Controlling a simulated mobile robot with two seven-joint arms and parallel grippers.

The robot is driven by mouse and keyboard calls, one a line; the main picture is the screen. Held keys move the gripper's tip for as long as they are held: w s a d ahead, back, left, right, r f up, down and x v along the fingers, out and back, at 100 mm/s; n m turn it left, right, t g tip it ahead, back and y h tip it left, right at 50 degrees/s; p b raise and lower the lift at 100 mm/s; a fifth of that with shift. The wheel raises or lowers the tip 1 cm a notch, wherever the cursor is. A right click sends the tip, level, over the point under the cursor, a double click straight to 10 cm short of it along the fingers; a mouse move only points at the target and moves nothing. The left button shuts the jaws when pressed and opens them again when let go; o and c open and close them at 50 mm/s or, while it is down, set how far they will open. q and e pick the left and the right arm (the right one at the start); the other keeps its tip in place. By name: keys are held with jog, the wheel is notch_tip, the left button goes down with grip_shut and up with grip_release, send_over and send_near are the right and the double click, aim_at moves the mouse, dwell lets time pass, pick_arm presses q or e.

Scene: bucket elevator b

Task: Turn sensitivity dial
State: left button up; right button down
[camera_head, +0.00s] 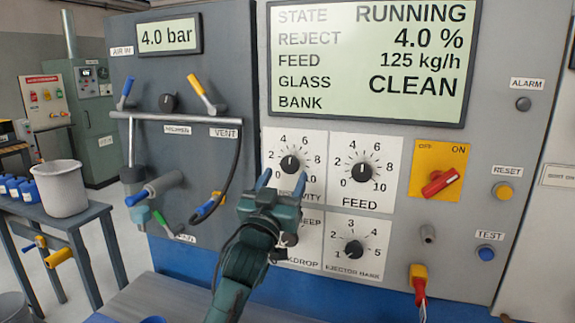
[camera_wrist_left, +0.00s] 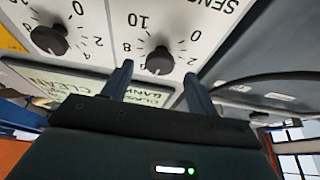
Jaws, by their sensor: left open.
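The sensitivity dial (camera_head: 290,165) is a black knob on a white plate with a 0 to 10 scale. Its pointer looks roughly upward, near mid-scale. My left gripper (camera_head: 281,178) is open just in front of and below the knob, hiding part of the plate's label. In the left wrist view, which is upside down, the dial (camera_wrist_left: 159,60) appears between the two spread fingers of the left gripper (camera_wrist_left: 158,72). I cannot tell whether either finger touches it. My right gripper is not in view.
The feed dial (camera_head: 362,171) is close on the right, the ejector bank dial (camera_head: 353,249) below it. A display (camera_head: 367,60) above reads RUNNING, reject 4.0 %. A red switch (camera_head: 440,183) is farther right. A hose (camera_head: 236,170) and valves are left; a bucket (camera_head: 61,188) stands on a table.

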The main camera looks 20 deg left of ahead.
aim_at(289, 168)
pick_arm(q)
jog(key=shift+x, duration=1.75)
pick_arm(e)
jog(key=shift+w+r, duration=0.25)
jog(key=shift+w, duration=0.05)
